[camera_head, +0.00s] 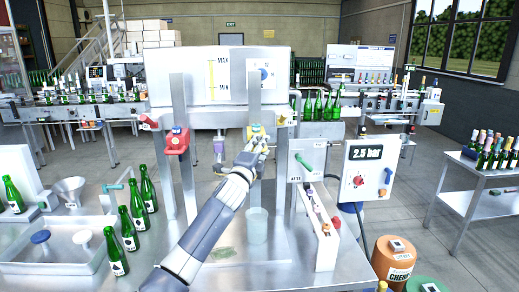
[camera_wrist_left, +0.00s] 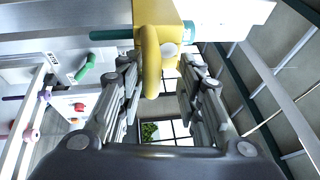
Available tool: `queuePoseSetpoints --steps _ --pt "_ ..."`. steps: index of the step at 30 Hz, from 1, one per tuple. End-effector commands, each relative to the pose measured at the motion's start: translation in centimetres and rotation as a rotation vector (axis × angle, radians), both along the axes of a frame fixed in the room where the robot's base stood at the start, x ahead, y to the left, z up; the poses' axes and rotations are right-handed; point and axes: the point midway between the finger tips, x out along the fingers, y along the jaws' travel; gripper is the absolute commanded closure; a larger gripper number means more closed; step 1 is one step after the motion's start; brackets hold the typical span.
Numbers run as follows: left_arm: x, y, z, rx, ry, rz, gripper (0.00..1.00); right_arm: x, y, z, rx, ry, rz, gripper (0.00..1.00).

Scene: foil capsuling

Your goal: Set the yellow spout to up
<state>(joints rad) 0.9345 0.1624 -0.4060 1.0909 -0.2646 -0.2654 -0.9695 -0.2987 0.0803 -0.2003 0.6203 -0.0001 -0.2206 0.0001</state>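The yellow spout (camera_head: 256,131) is mounted on the right post of the steel filler, below the tank. In the left wrist view, its yellow curved lever (camera_wrist_left: 150,62) hangs from a yellow block. My left gripper (camera_head: 254,150) is right at the spout and partly hides it in the head view. In the left wrist view, the left gripper's fingers (camera_wrist_left: 158,72) stand apart on either side of the lever, with a visible gap on the right. Whether a finger touches the lever is unclear. My right gripper is not in view.
A red spout (camera_head: 176,142) is on the left post. A clear cup (camera_head: 257,225) stands below the yellow spout. Several green bottles (camera_head: 130,228) stand at left. A grey box with a green lever (camera_head: 304,162) and a gauge box (camera_head: 369,168) are close on the right.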

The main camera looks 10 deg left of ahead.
Motion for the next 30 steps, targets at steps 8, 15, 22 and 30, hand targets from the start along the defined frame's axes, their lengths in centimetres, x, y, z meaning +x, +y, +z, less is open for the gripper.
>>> queuePoseSetpoints --steps 8,15,22,30 --pt "-0.3 0.1 -0.4 0.001 0.005 0.001 0.67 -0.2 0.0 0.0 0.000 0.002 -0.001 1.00" --pt "-2.5 0.3 -0.8 0.003 0.005 0.001 0.67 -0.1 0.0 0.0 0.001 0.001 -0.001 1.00" --pt "-5.7 0.7 -1.3 0.003 0.005 0.001 0.67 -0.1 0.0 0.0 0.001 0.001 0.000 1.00" --pt "-9.5 1.2 -1.8 0.002 0.004 0.001 0.67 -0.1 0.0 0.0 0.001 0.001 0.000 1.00"
